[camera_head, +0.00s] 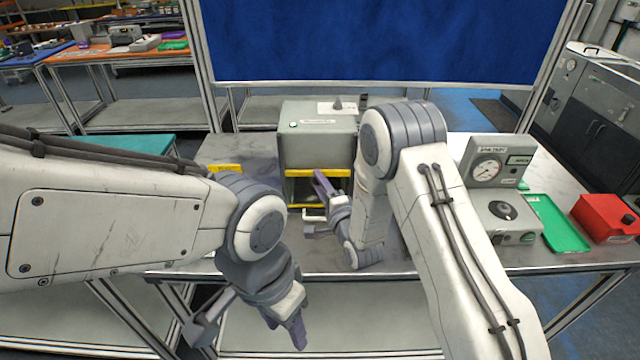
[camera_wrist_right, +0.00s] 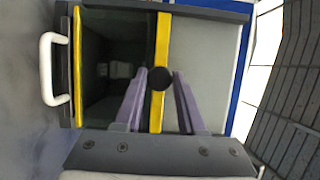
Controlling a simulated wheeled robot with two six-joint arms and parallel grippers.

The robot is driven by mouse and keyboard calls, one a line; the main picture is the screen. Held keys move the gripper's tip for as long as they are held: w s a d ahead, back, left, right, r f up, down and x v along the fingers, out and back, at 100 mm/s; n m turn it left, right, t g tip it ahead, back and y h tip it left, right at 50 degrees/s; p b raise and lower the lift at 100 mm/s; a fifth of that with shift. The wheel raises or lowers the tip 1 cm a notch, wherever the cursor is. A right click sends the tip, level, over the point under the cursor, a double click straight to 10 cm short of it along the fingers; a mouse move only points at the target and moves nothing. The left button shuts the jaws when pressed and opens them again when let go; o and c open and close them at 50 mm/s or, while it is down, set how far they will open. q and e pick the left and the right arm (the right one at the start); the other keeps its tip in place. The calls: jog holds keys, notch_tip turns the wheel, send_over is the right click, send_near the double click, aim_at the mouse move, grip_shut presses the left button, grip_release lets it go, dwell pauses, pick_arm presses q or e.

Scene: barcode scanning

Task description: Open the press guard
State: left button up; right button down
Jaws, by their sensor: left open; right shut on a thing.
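The press (camera_head: 318,150) is a grey box with a green button at the back middle of the table. Its front shows a dark opening between two yellow strips; the wrist view shows the upper yellow strip (camera_wrist_right: 162,45) and the lower one (camera_wrist_right: 77,60). A white handle (camera_wrist_right: 47,68) stands out beyond the lower strip. I cannot tell surely which part is the guard. My right gripper (camera_head: 328,198) is at the press front, its fingers on either side of a dark round thing (camera_wrist_right: 158,78) by the upper strip. My left gripper (camera_head: 250,325) is open and empty, low in front of the table.
A gauge box (camera_head: 490,165), a grey unit with a black knob (camera_head: 503,212), a green tray (camera_head: 556,224) and a red box (camera_head: 603,216) stand at right. A teal surface (camera_head: 130,145) is at left. A blue panel (camera_head: 380,40) stands behind.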

dwell(0.8)
notch_tip(320, 180, up, 11)
jog(key=p, duration=0.3)
jog(key=shift+f, duration=0.1)
jog(key=c, duration=0.5)
grip_release()
jog(key=shift+s+f, duration=0.1)
